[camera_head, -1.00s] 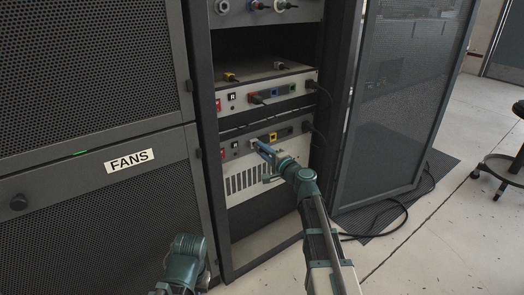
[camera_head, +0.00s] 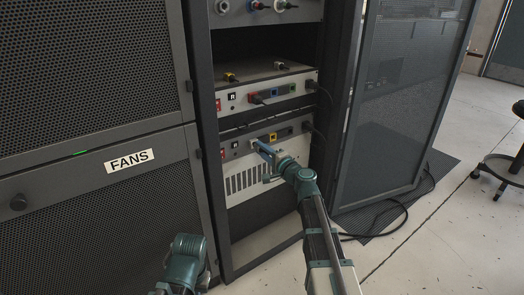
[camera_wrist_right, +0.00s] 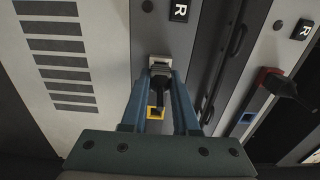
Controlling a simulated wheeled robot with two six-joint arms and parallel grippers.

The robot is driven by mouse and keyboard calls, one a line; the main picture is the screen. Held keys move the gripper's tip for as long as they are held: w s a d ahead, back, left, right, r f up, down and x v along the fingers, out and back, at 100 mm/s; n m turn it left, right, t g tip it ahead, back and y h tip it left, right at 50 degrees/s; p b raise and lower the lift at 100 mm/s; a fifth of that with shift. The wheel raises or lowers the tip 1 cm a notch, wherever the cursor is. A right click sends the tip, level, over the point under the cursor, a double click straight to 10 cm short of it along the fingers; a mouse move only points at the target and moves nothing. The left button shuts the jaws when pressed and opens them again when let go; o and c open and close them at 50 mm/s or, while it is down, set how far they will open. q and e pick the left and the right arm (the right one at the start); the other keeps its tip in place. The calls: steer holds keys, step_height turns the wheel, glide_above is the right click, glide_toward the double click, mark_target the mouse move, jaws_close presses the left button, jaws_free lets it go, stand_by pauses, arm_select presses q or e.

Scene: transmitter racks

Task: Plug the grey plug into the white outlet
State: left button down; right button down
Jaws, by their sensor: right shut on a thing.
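My right gripper (camera_wrist_right: 160,76) is shut on the grey plug (camera_wrist_right: 161,84), which looks dark between its two blue fingers. The plug's front end is at the white outlet (camera_wrist_right: 160,62) on the lower unit's panel. The fingers and plug cover part of the outlet, so I cannot tell how far the plug is in. In the head view the right gripper (camera_head: 262,147) reaches the lower unit's front, and its fingers hide the plug there. Part of my left arm shows at the bottom of the head view, but its fingertips are not visible.
A yellow outlet (camera_wrist_right: 155,113) lies beside the plug on the same panel. The upper unit (camera_head: 290,88) carries a dark plug in its red outlet (camera_wrist_right: 268,77). A black cable hangs at the rack's right side. The mesh door (camera_head: 400,110) stands open at right.

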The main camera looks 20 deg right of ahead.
steer(key=shift+w+a, duration=0.15)
steer(key=shift+w, duration=0.35)
steer(key=c, duration=0.6)
jaws_free()
steer(key=v, duration=1.3)
steer(key=shift+s, duration=0.4)
